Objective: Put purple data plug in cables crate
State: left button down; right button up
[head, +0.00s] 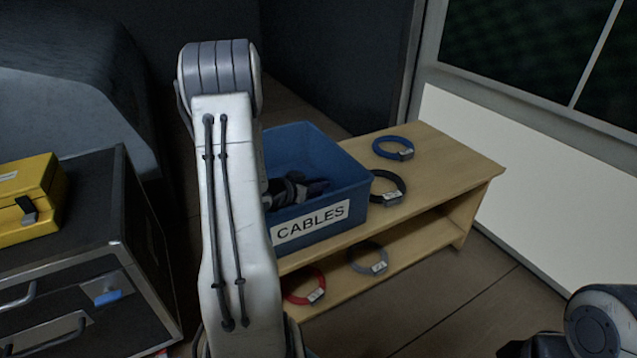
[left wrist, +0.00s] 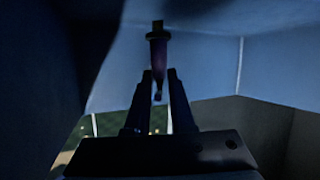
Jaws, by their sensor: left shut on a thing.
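The blue cables crate (head: 345,172) stands on the wooden shelf unit, with a white "CABLES" label on its front. My left gripper (head: 316,187) is inside the crate opening, below the rim, partly hidden by my own arm. In the left wrist view my left gripper (left wrist: 158,85) is shut on the purple data plug (left wrist: 158,58), a dark purple slim piece with a wider collar, held between the fingertips. Blue crate walls surround it there. The plug cannot be made out in the head view. My right gripper (head: 535,346) is at the bottom right, cut off by the frame.
A blue cable ring (head: 393,148) and a black one (head: 392,190) lie on the shelf unit's top (head: 445,160). Red (head: 304,290) and grey (head: 368,259) rings lie on its lower shelf. A black case (head: 80,240) with a yellow box (head: 28,200) stands left.

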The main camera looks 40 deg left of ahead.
pick_arm(q)
jog(key=c, duration=0.8)
grip_release()
jog(key=shift+o, duration=0.2)
jog(key=shift+r, duration=0.25)
jog(key=shift+r+p, duration=0.45)
jog(key=shift+r, duration=0.1)
jog(key=p+v, duration=0.2)
jog(key=v, duration=0.5)
jog(key=shift+s+p, duration=0.25)
jog(key=shift+p, duration=0.1)
jog(key=shift+f, duration=0.1)
